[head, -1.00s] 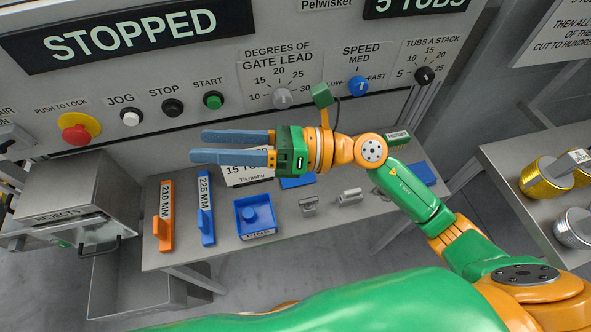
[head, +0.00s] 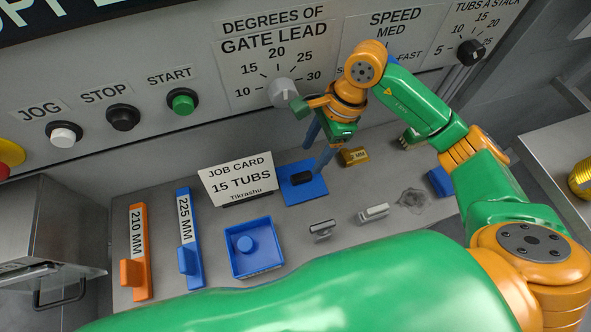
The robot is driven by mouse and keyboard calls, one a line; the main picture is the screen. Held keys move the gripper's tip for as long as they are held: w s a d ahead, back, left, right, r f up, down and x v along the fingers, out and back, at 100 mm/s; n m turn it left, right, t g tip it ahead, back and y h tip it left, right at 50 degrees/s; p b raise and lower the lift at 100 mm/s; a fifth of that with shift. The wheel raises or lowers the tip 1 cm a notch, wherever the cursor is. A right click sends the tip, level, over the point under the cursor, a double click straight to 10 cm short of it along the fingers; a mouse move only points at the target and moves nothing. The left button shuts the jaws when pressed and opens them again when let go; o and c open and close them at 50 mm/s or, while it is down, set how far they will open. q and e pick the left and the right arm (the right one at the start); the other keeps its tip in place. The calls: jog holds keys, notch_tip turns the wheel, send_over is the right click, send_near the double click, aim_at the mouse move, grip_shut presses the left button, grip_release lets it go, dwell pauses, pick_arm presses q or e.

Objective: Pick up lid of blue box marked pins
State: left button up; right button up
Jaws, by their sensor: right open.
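A flat blue square piece with a black block-like handle (head: 317,190) lies at the back of the bench. It looks like a lid, but I see no "pins" marking on it, and whether a box is beneath is unclear. My left gripper is out of view.
A job card (head: 237,178) stands left of the blue piece. Two small metal pieces (head: 322,229) (head: 374,212), a blue block (head: 440,181), and orange (head: 139,245) and blue (head: 189,230) gauges lie around. The control panel rises behind.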

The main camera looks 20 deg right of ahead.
aim_at(302, 176)
jog(key=shift+s+f, duration=0.2)
jog(key=shift+f, duration=0.15)
jog(key=shift+s+a+f+p, duration=0.15)
jog(key=shift+a+f+p, duration=0.15)
jog(key=shift+p, duration=0.1)
jog(key=p+x, duration=0.1)
jog(key=x, duration=0.5)
jog(key=shift+p, duration=0.35)
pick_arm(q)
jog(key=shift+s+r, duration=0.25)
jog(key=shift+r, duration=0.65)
pick_arm(e)
grip_shut()
